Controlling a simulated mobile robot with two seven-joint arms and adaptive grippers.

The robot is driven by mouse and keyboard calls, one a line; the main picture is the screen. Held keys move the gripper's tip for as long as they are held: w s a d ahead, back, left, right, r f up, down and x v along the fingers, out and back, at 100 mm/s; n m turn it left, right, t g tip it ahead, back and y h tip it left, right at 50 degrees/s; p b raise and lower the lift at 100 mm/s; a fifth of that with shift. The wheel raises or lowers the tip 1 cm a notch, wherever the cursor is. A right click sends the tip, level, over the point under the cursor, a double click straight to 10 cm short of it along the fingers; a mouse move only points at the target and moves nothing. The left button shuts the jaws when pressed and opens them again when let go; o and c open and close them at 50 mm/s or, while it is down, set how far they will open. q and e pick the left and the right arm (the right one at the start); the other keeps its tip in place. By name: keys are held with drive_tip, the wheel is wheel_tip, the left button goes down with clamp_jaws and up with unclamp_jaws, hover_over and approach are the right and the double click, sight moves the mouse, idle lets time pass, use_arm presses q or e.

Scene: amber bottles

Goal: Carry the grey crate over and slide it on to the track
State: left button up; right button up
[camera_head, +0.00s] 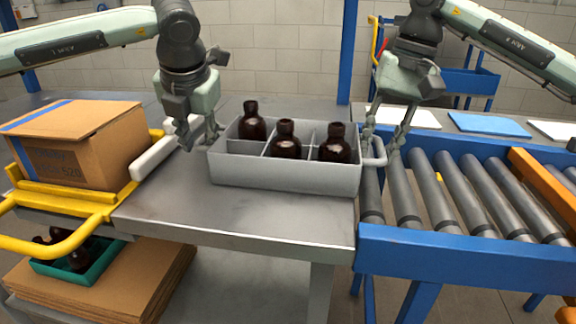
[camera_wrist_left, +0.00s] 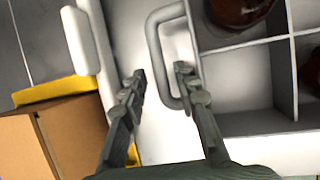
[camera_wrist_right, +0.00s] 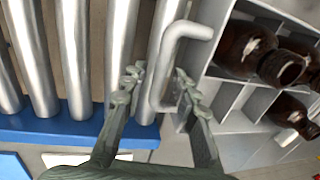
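The grey crate (camera_head: 285,178) stands on the metal table at its right end, beside the roller track (camera_head: 450,195). Three dark amber bottles (camera_head: 286,140) stand in its compartments. My left gripper (camera_head: 200,143) is at the crate's left end. In the left wrist view its open fingers (camera_wrist_left: 160,75) have one finger inside the left handle (camera_wrist_left: 160,40) and one outside, apart from the bar. My right gripper (camera_head: 387,150) is at the right handle (camera_head: 378,152). In the right wrist view its open fingers (camera_wrist_right: 155,85) straddle the handle bar (camera_wrist_right: 160,75).
A cardboard box (camera_head: 75,150) sits in a yellow frame (camera_head: 60,205) on the left. Blue (camera_head: 488,124) and white panels lie behind the track. An orange rail (camera_head: 545,180) crosses the track's right side. The table front is clear.

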use_arm(q)
drive_tip(key=o, duration=0.6)
drive_tip(key=shift+d, duration=0.15)
use_arm(e)
drive_tip(key=shift+a, duration=0.15)
use_arm(q)
drive_tip(key=shift+o, duration=0.2)
drive_tip(key=shift+s, duration=0.1)
drive_tip(key=a+v, duration=0.1)
drive_tip(key=v, duration=0.6)
drive_tip(key=shift+s+d+r, duration=0.2)
drive_tip(key=shift+d+r, duration=0.15)
drive_tip(key=shift+r, duration=0.05)
use_arm(e)
drive_tip(key=shift+o, duration=0.4)
drive_tip(key=o, duration=0.8)
drive_tip(key=shift+c, duration=0.2)
